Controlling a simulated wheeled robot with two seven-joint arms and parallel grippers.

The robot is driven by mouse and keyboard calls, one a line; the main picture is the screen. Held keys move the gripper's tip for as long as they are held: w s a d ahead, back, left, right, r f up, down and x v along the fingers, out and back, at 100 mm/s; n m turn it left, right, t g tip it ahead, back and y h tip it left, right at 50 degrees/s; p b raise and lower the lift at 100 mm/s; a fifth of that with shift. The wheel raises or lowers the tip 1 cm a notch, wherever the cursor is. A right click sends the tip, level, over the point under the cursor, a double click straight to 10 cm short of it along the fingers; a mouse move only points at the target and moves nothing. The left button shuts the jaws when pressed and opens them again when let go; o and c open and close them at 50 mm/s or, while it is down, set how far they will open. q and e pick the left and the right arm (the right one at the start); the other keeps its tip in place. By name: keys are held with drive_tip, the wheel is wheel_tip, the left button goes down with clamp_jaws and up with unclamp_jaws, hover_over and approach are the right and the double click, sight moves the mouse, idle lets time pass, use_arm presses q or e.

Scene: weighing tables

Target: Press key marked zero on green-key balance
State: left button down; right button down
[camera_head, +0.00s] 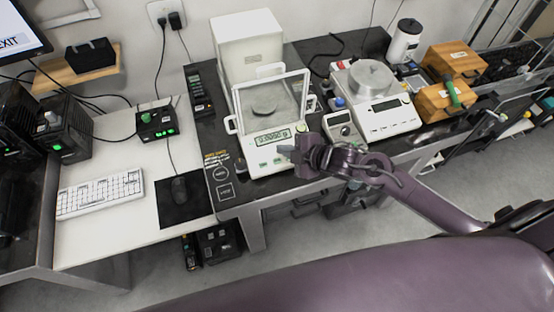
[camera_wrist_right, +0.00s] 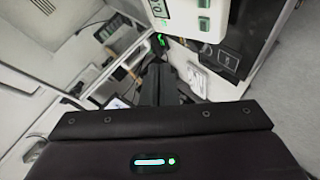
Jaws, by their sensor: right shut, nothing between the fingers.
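The green-key balance (camera_head: 262,135) stands on the dark weighing table, with a clear draft shield around a round pan. Its front panel has a lit display and small green keys (camera_head: 264,163) below it; the key markings are too small to read. In the right wrist view the white front panel (camera_wrist_right: 184,18) shows at the top with green keys (camera_wrist_right: 205,24). My right gripper (camera_head: 284,151) is shut and empty at the right part of the front panel, close to the keys; I cannot tell whether it touches. Its dark fingers (camera_wrist_right: 158,60) point toward the panel edge. My left gripper is not in view.
A second balance (camera_head: 385,122) with a bare metal pan stands to the right, beside a small grey unit (camera_head: 342,128). Wooden boxes (camera_head: 448,98) stand farther right. A keyboard (camera_head: 100,194) and mouse (camera_head: 179,189) lie on the white desk at left.

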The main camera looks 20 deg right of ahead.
sight(277, 161)
drive_tip(key=shift+w+f+b, duration=0.45)
drive_tip(key=shift+f+b, duration=0.9)
drive_tip(key=shift+f, duration=0.05)
drive_tip(key=shift+w+f+b, duration=0.4)
drive_tip(key=shift+f+b, duration=0.95)
drive_tip(key=shift+f, duration=0.05)
drive_tip(key=shift+w+f+b, duration=0.45)
drive_tip(key=shift+f+b, duration=0.9)
drive_tip(key=shift+f, duration=0.05)
drive_tip(key=shift+f, duration=0.1)
drive_tip(key=shift+w+f, duration=0.1)
drive_tip(key=shift+f, duration=0.2)
drive_tip(key=shift+w+f+b, duration=0.1)
drive_tip(key=shift+f+b, duration=0.25)
drive_tip(key=shift+b, duration=0.25)
drive_tip(key=shift+r, duration=0.1)
drive_tip(key=shift+s+r+p, duration=0.25)
drive_tip(key=shift+r+p, duration=0.45)
drive_tip(key=shift+p, duration=0.15)
